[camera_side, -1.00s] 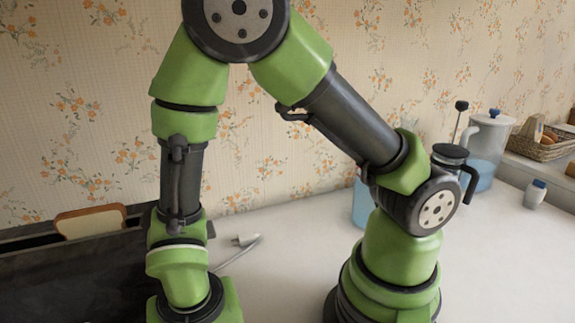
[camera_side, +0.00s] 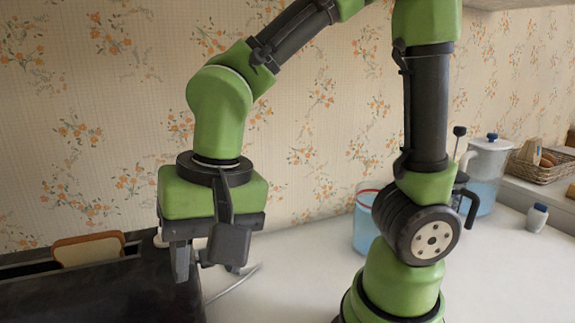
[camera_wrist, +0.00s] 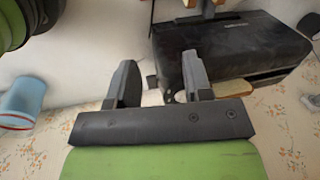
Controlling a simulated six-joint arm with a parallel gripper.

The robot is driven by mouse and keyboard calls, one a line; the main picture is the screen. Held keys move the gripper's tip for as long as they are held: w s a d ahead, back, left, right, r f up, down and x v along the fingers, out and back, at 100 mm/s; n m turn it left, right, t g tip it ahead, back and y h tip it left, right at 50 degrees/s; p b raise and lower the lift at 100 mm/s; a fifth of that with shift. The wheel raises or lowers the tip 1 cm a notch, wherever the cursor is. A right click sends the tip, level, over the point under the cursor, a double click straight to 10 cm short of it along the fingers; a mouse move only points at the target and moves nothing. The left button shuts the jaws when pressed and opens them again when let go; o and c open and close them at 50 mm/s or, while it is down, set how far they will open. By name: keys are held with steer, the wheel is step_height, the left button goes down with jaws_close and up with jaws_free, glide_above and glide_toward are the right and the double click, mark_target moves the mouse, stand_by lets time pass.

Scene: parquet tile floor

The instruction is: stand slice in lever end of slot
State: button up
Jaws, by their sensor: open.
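The bread slice (camera_side: 88,250), pale with a brown crust, stands upright in the slot of the black toaster (camera_side: 90,295) at the left of the side view. Its lower part is hidden in the slot. In the wrist view, part of the slice (camera_wrist: 235,88) shows at the toaster (camera_wrist: 225,48), right of my fingers. My gripper (camera_side: 208,262) is open and empty, pointing down by the toaster's right end. Its two fingers are apart in the wrist view (camera_wrist: 160,70), with nothing held between them. I cannot make out the lever clearly.
A blue container with a red rim (camera_side: 366,218) stands behind my arm. A lidded jug (camera_side: 488,165), a small shaker (camera_side: 537,218) and a basket (camera_side: 541,150) are at the back right. A cable (camera_side: 232,285) lies beside the toaster. The counter's front middle is clear.

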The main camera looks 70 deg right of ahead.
steer(key=s+d+r+n+t, duration=0.3)
steer(key=s+d+r+t, duration=0.2)
steer(key=d+r, duration=0.3)
steer(key=shift+s+d+n+t+y, duration=0.3)
steer(key=shift+d, duration=0.1)
stand_by(3.1)
